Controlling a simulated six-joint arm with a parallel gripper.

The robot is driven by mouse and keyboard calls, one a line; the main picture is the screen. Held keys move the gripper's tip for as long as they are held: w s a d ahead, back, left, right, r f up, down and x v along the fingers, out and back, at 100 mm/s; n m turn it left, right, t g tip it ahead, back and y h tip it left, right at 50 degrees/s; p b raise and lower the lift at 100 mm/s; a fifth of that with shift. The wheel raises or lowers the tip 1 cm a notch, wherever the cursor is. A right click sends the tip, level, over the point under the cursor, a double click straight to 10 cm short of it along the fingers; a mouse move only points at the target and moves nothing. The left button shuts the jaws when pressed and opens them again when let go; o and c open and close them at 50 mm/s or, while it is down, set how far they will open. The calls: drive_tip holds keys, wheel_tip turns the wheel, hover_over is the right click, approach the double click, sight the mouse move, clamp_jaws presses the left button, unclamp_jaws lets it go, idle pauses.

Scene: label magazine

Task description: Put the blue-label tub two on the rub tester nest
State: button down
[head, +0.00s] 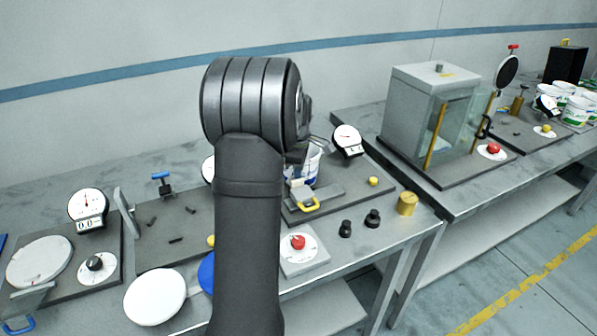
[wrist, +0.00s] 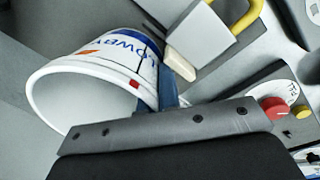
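A white tub with blue lettering and an orange mark (wrist: 112,62) fills the left of the wrist view, its open mouth facing the lower left of the picture.
The grey lever (wrist: 208,28) with a pale block lies close beside the tub. A dial gauge (head: 347,139) stands behind. A red-button box (head: 300,250), two black knobs and a brass cylinder (head: 407,203) are in front. A white disc (head: 155,296) lies left of my arm.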

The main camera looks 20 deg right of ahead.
drive_tip(key=shift+f, duration=0.1)
drive_tip(key=c, duration=2)
unclamp_jaws()
drive_tip(key=o, duration=0.3)
drive_tip(key=r, duration=0.8)
drive_tip(key=s+r, duration=0.1)
drive_tip(key=r, duration=0.3)
drive_tip(key=shift+a+r, duration=0.1)
drive_tip(key=shift+a, duration=0.25)
